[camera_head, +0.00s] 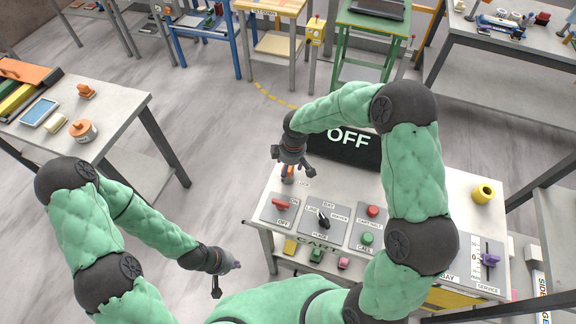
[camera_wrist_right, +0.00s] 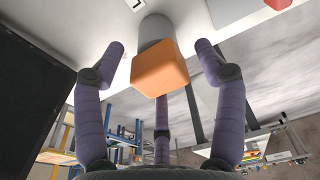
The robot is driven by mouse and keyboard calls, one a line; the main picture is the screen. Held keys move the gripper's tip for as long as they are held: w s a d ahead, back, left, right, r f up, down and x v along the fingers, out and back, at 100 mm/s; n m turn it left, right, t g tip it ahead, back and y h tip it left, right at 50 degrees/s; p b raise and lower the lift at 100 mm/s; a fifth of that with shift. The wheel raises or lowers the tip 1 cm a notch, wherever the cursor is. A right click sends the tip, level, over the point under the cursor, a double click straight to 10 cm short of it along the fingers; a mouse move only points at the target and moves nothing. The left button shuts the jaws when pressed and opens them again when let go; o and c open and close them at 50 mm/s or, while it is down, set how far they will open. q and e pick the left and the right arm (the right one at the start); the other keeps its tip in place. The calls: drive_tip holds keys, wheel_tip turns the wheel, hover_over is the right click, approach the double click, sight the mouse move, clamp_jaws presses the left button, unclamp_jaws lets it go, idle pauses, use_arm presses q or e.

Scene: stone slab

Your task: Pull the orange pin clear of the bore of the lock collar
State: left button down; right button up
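The orange pin (camera_wrist_right: 160,70) shows its block-like head in the right wrist view, seated against the grey cylindrical lock collar (camera_wrist_right: 156,30). In the head view a bit of the orange pin (camera_head: 286,170) shows under my right gripper, by the LOCK label. My right gripper (camera_head: 291,162) is open. In the right wrist view its fingers stand on both sides of the orange head, with a gap on each side. My left gripper (camera_head: 227,278) is open and empty, left of the panel table (camera_head: 262,222) and away from the pin.
A black OFF display (camera_head: 345,147) stands behind the pin. A red-handled switch (camera_head: 281,204), a black knob (camera_head: 323,220) and red and green buttons (camera_head: 367,239) sit in front. A yellow ring (camera_head: 484,193) lies at the right. A side table (camera_head: 110,102) stands at the left.

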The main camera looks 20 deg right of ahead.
drive_tip(key=c, duration=1.2)
drive_tip(key=shift+w+r+p, duration=0.15)
drive_tip(key=shift+r+p, duration=0.65)
drive_tip(key=shift+r, duration=0.45)
drive_tip(key=shift+w+r+p, duration=0.15)
drive_tip(key=shift+r+p, duration=0.6)
drive_tip(key=shift+r, duration=0.5)
clamp_jaws()
drive_tip(key=shift+r+p, duration=0.25)
drive_tip(key=shift+p, duration=0.05)
drive_tip(key=shift+r, duration=0.1)
drive_tip(key=shift+s+r, duration=0.15)
drive_tip(key=shift+s, duration=0.1)
wheel_tip(320, 180, up, 6)
drive_tip(key=p, duration=0.4)
drive_tip(key=shift+s, duration=0.15)
